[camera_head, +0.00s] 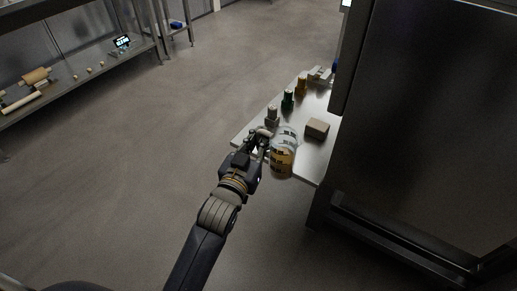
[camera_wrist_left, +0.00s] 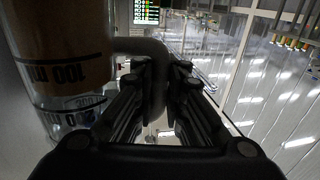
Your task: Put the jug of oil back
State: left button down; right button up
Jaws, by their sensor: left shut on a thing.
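The jug of oil (camera_head: 283,155) is a clear measuring jug with dark marks and amber oil. It shows in the head view at the near edge of a steel table (camera_head: 309,168). I cannot tell whether it touches the tabletop or is held just above it. My left gripper (camera_head: 264,141) is shut on the jug's handle from the left side. In the left wrist view the jug (camera_wrist_left: 62,75) fills the left side, and its handle passes between the fingers (camera_wrist_left: 156,68). My right gripper is not in view.
Small bottles, one dark green (camera_head: 288,100), stand along the table's far left edge. A brown block (camera_head: 317,128) lies right of the jug. A large dark cabinet (camera_head: 425,110) stands close on the right. A shelf (camera_head: 80,72) is at far left; the floor between is clear.

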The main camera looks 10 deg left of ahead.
pick_arm(q)
jog(key=shift+w+a+f+b, duration=0.7)
jog(key=shift+w+a, duration=0.75)
jog(key=shift+w, duration=0.8)
jog(key=shift+w+a+f+b, duration=0.4)
jog(key=shift+w+a+f, duration=0.55)
jog(key=shift+w+a, duration=0.9)
jog(key=shift+w+a+f+b, duration=0.55)
jog(key=shift+w+a+f, duration=0.4)
jog(key=shift+w, duration=1.65)
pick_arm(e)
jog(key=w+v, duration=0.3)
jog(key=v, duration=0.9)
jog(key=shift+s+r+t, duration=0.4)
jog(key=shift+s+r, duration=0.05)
pick_arm(q)
jog(key=shift+a, duration=0.1)
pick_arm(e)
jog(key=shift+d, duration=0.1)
pick_arm(q)
jog(key=c, duration=1.6)
grip_release()
jog(key=shift+c, duration=0.2)
jog(key=shift+s, duration=0.15)
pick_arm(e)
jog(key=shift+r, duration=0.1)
